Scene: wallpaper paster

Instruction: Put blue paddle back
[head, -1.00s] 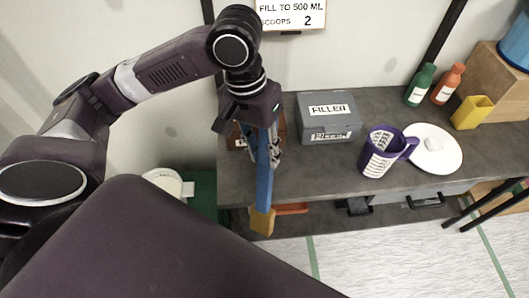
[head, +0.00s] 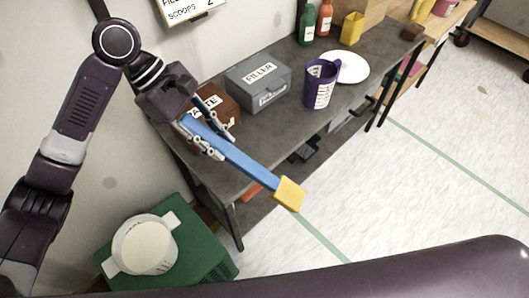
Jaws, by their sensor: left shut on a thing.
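The blue paddle (head: 243,160) has a long blue shaft and a yellow block at one end. My left gripper (head: 207,138) is shut on the paddle near its upper end. The paddle points down to the right, its yellow end in front of the table's near edge. A white pot (head: 146,246) with two side handles and pale contents stands on a green box (head: 203,238) at lower left, apart from the paddle. My right gripper is not in view.
The grey table (head: 274,126) holds a brown box (head: 217,100) partly behind my gripper, a grey FILLER box (head: 259,82), a purple measuring jug (head: 320,84), a white plate (head: 358,68), two bottles and a yellow cup (head: 352,28). Open floor lies at right.

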